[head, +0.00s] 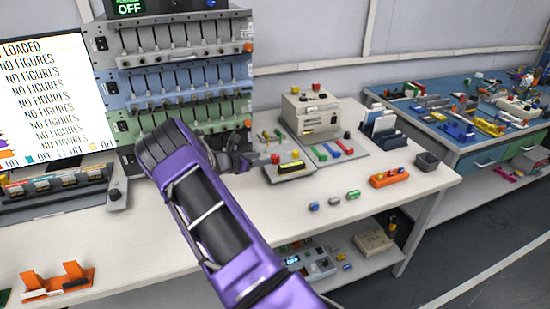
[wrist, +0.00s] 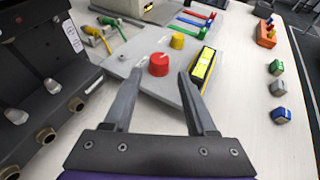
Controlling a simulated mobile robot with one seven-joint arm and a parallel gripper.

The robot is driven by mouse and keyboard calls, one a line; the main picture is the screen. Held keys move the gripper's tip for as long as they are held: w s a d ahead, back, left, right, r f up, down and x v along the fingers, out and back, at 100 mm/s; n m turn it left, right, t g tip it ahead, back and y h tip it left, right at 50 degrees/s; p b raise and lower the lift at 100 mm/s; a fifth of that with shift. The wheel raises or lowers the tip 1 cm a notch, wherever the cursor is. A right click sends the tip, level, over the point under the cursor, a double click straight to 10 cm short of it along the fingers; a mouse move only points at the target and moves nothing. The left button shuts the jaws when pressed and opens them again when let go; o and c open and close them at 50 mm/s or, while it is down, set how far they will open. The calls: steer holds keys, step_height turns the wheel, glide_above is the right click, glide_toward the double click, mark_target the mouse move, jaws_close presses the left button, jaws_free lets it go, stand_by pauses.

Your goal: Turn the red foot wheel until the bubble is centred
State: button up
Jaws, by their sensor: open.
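The red foot wheel (wrist: 159,64) stands on a grey plate (wrist: 150,84) in the wrist view, with a pale mark on its top. A yellow knob (wrist: 177,40) stands behind it. A dark block with a yellow level vial (wrist: 203,64) is to its right; I cannot make out the bubble. My gripper (wrist: 160,73) is open, its two fingertips pointing toward the wheel, one on either side in the picture. I cannot tell whether they touch it. In the head view the red wheel (head: 275,158) shows just right of my gripper (head: 252,161), beside the vial block (head: 291,167).
A rack of grey, blue and green channels (head: 180,80) stands close on the left. A beige machine (head: 316,110) is behind the plate. Small coloured blocks (head: 333,201) and an orange holder (head: 389,178) lie to the right. The front bench is largely clear.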

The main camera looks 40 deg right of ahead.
mark_target(273, 157)
steer(key=x, duration=0.8)
steer(key=shift+w+d+f, duration=0.1)
steer(key=shift+d, duration=0.2)
jaws_close()
steer(key=shift+b, duration=0.4)
